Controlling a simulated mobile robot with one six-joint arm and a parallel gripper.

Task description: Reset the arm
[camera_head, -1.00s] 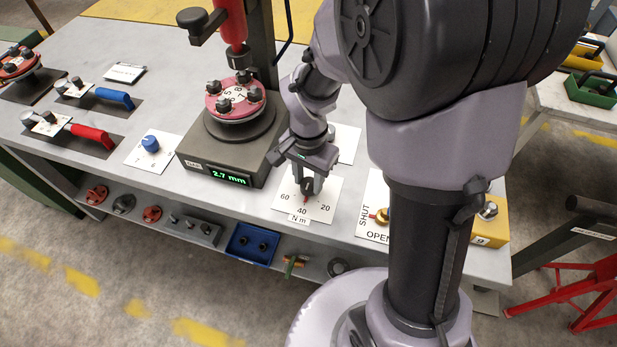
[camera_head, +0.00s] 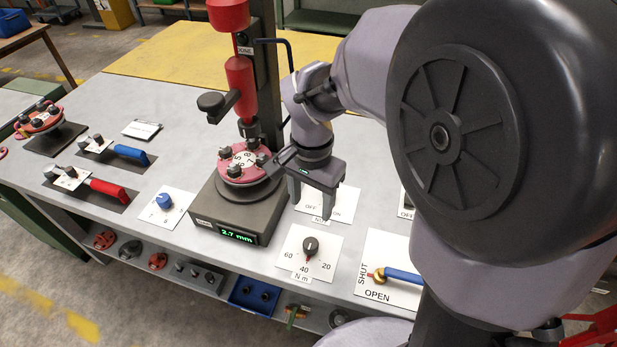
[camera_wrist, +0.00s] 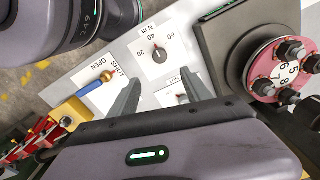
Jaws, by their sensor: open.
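My gripper (camera_head: 312,206) is open and empty in the head view, fingers pointing down above the bench. It is apart from the black N m dial (camera_head: 310,245), which stands on its white plate in front of it, pointer near 40. In the wrist view the two fingers (camera_wrist: 155,95) are spread, and the dial (camera_wrist: 159,56) shows beyond them. An OFF/ON plate (camera_head: 328,203) lies behind and below the fingers, partly covered by them. The rest of my arm reaches in from the right.
The press base with a 2.7 mm display (camera_head: 238,236) and red flanged spool (camera_head: 243,161) stands close left of my gripper. A blue-handled valve (camera_head: 400,275) lies at right on a SHUT/OPEN plate. Blue (camera_head: 131,151) and red (camera_head: 106,189) levers lie at left. The front shelf holds parts.

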